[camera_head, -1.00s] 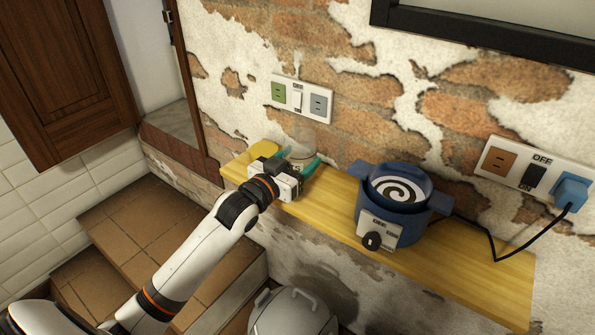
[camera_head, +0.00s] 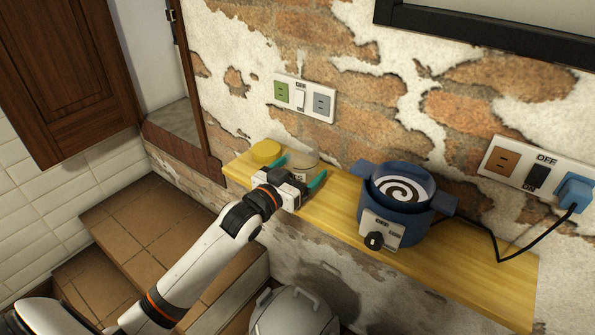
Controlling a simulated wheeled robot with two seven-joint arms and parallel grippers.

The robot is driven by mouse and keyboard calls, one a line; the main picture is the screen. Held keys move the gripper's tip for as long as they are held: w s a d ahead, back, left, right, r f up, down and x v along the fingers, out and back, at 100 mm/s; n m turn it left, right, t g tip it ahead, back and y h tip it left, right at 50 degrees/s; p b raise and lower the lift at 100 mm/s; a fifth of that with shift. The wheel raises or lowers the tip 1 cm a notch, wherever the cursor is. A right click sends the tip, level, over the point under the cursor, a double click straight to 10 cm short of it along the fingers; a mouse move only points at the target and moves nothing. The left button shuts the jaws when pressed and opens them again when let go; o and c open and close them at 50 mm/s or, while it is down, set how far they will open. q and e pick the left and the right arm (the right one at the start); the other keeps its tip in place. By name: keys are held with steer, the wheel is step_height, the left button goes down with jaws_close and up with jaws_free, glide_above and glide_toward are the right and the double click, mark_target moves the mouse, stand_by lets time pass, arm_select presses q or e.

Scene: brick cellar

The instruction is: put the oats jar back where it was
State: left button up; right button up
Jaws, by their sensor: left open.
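My right gripper is not in view.
A grey lidded bin (camera_head: 294,314) is below.

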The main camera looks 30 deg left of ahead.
arm_select(q)
steer(key=s+a, duration=0.1)
steer(key=s, duration=1.1)
steer(key=shift+a+r+b, duration=0.2)
steer(key=shift+a+b, duration=0.15)
steer(key=shift+b, duration=0.05)
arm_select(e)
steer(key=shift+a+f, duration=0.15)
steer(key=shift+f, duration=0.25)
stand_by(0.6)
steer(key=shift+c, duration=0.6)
